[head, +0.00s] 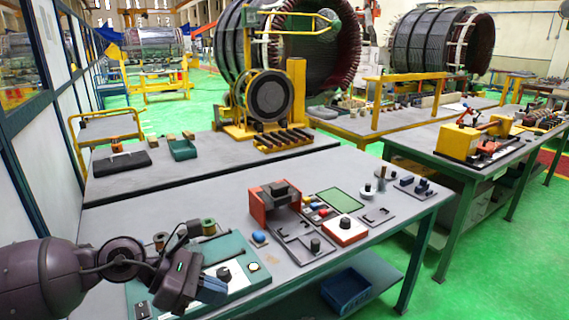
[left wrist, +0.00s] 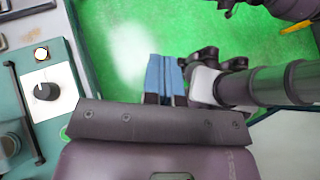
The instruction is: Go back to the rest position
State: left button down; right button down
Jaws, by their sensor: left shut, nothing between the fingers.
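My left gripper (head: 212,290) shows at the lower left of the head view, above the near edge of the teal board. Its blue fingers (left wrist: 165,76) are together in the left wrist view, with nothing between them and green floor beneath. The teal board (head: 243,247) lies on the near grey table and carries a white plate with a black knob (head: 224,273). The knob also shows at the left of the left wrist view (left wrist: 46,91). My right gripper does not show in the head view.
The near table (head: 185,217) holds an orange-red fixture (head: 262,206), a white-topped red box with a knob (head: 344,230), a green panel (head: 340,200) and grey trays. A blue bin (head: 346,290) sits on the lower shelf. Large stators stand behind. Green floor is clear at the right.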

pick_arm(q)
jog(key=w+d+r+n+t+h, duration=0.1)
jog(key=w+r+n+t+h, duration=0.2)
jog(key=n, duration=0.6)
jog(key=w+d+r+n+t+h, duration=0.25)
jog(key=n+t, duration=0.25)
jog(key=n, duration=0.3)
jog(key=w+a+f+n+t+y, duration=0.1)
jog(key=a+f+n+t+y, duration=0.75)
jog(key=n, duration=1.15)
jog(key=s+a+f+n+g+y, duration=0.1)
jog(key=s+a+f+n+y, duration=0.2)
jog(key=f+n, duration=0.25)
jog(key=s+a+f+n+g+y, duration=0.25)
jog(key=s+a+f+n, duration=0.2)
jog(key=f, duration=0.25)
jog(key=s+a+f+n+g+y, duration=0.2)
jog(key=s+a+f+n+y, duration=0.1)
jog(key=s+f, duration=0.8)
jog(key=s+n, duration=0.1)
jog(key=s, duration=0.1)
jog(key=shift+s+f+n, duration=0.15)
jog(key=shift+s+n, duration=0.25)
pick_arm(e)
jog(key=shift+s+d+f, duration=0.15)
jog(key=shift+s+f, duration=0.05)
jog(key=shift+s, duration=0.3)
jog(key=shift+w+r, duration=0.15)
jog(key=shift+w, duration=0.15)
